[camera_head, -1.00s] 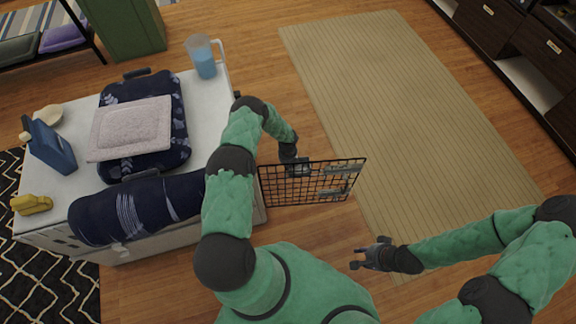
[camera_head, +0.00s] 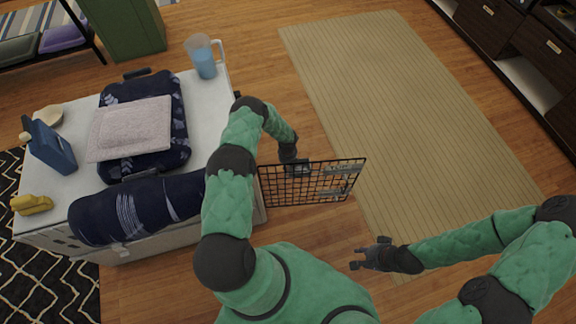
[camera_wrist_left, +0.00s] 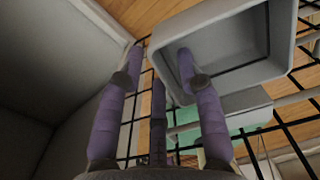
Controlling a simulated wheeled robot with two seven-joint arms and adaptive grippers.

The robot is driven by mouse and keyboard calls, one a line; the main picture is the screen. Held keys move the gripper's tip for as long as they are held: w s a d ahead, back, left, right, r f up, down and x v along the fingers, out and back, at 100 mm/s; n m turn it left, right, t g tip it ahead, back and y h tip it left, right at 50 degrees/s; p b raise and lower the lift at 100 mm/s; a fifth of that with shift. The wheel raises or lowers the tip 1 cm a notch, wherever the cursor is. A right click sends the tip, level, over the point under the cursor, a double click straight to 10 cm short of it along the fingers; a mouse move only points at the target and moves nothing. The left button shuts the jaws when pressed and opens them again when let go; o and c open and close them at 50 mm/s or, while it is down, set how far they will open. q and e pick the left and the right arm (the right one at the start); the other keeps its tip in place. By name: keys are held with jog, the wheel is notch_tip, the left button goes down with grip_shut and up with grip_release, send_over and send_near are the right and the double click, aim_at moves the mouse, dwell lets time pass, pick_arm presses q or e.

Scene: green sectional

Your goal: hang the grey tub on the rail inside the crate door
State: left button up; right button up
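The grey tub (camera_wrist_left: 235,50) is at the upper right of the left wrist view, its hollow facing the camera, close against the black wire grid of the crate door (camera_head: 275,196). My left gripper (camera_wrist_left: 160,55) has its fingers apart, one over the tub's hollow and one outside its left side, with a gap beside the outer finger. In the head view, my left gripper (camera_head: 297,169) is at the door's upper left, and the tub is hard to make out there. Light rail-like bars (camera_head: 338,193) show on the door's right part. My right gripper (camera_head: 356,258) is open and empty.
Floor and beige rug (camera_head: 400,100) are clear.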

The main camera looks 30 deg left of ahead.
pick_arm(q)
notch_tip(320, 180, up, 12)
dwell(0.6)
